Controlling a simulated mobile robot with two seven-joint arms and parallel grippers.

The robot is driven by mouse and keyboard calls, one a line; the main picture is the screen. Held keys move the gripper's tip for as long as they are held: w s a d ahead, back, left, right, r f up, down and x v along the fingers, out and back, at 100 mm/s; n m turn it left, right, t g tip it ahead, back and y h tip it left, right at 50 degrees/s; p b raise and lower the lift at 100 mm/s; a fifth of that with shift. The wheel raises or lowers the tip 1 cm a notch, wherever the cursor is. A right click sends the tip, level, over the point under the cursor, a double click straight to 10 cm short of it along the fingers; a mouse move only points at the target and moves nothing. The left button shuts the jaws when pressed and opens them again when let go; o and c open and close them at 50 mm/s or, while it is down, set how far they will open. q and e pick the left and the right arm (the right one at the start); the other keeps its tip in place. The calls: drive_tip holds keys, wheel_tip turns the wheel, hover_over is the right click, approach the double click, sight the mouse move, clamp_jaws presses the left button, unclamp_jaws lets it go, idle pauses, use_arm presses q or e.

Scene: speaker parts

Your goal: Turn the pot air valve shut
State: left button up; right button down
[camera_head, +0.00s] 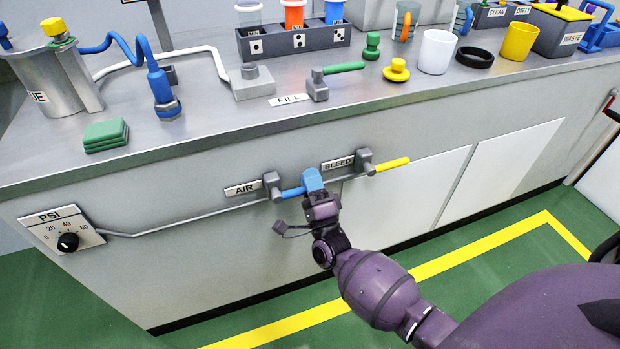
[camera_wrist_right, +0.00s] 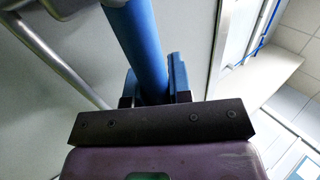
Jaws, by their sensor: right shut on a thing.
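The air valve (camera_head: 271,183) sits on the cabinet front beside the AIR label (camera_head: 242,189). Its blue handle (camera_head: 291,192) points right, roughly in line with the grey pipe. My right gripper (camera_head: 312,180) is at the handle's right end, shut on it. In the right wrist view the blue handle (camera_wrist_right: 147,45) runs between the fingers (camera_wrist_right: 152,90), and the grey valve body shows at the upper left. My left gripper is not in view. The pot (camera_head: 50,80) stands at the bench's left end, partly cut off by the picture edge.
The bleed valve (camera_head: 366,163) with a yellow handle is just right of my right gripper. The PSI dial (camera_head: 68,241) is at the left of the cabinet front. The benchtop above holds a fill valve (camera_head: 318,85), cups and a bottle rack (camera_head: 293,40). The green floor in front is clear.

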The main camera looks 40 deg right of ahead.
drive_tip(key=c, duration=1.2)
unclamp_jaws()
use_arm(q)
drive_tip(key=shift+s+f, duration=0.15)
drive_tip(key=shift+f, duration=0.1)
use_arm(e)
drive_tip(key=shift+o, duration=0.8)
wheel_tip(320, 180, up, 5)
drive_tip(key=shift+w+p, duration=0.1)
drive_tip(key=shift+p, duration=0.85)
use_arm(q)
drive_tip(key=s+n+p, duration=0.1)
drive_tip(key=p, duration=0.1)
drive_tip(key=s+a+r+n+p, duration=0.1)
drive_tip(key=p, duration=0.2)
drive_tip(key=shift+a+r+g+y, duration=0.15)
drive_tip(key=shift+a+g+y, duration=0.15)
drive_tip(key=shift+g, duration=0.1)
use_arm(e)
wheel_tip(320, 180, up, 15)
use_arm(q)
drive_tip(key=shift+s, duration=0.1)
